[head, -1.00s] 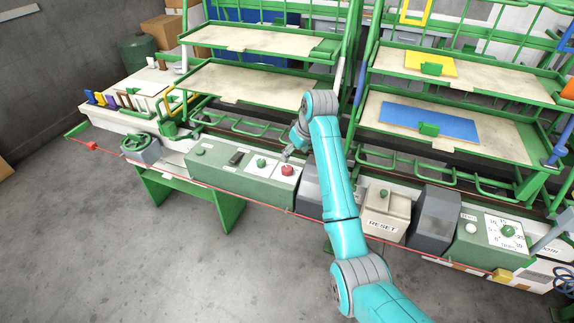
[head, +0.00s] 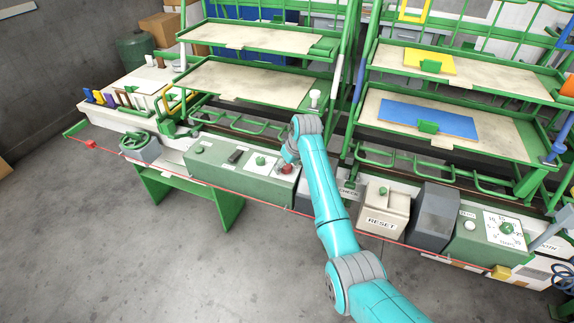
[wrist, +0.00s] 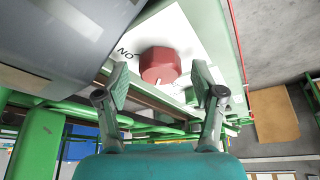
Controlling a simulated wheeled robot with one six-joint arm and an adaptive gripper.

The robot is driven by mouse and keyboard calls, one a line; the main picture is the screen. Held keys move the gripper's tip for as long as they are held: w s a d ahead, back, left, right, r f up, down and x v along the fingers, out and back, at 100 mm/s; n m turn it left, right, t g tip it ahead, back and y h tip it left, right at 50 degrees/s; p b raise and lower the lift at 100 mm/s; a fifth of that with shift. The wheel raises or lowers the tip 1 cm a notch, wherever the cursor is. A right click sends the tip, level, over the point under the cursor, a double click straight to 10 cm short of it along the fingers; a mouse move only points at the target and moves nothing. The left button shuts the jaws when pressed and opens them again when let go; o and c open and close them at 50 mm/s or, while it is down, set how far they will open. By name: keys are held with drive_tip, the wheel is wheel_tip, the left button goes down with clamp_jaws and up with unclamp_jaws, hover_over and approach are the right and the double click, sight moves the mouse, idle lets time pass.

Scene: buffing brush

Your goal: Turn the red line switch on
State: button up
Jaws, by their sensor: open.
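The red line switch (head: 286,169) is a red knob on a white plate at the right end of the long green control box (head: 230,172). In the wrist view the red knob (wrist: 160,64) shows large, with a white mark on its lower edge and the letters "NO" printed beside it. My gripper (wrist: 160,84) is open, its two fingers spread to either side below the knob in the picture. I see no contact with the knob. In the head view my wrist hides most of the gripper, right by the knob.
A grey angled housing (wrist: 65,40) stands close beside the knob in the wrist view. In the head view the RESET box (head: 384,208) and a dark grey box (head: 432,212) stand to the right. Green shelving (head: 250,80) rises behind. A red cord (head: 130,161) runs along the front.

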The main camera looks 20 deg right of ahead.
drive_tip(key=c, duration=1.1)
drive_tip(key=shift+c, duration=0.2)
drive_tip(key=m+h, duration=0.2)
drive_tip(key=m, duration=0.2)
drive_tip(key=shift+a+m, duration=0.15)
drive_tip(key=shift+m, duration=0.25)
drive_tip(key=m, duration=0.2)
drive_tip(key=m+h, duration=0.1)
drive_tip(key=m, duration=0.1)
drive_tip(key=shift+a+m+h, duration=0.1)
drive_tip(key=shift+m+h, duration=0.2)
drive_tip(key=m+g+h, duration=0.1)
drive_tip(key=m, duration=0.3)
drive_tip(key=shift+w+a+m+g+h, duration=0.1)
drive_tip(key=shift+m+g+h, duration=0.25)
drive_tip(key=shift+m, duration=0.8)
drive_tip(key=shift+m+g+h, duration=0.25)
drive_tip(key=shift+m+g, duration=0.2)
drive_tip(key=shift+m, duration=0.7)
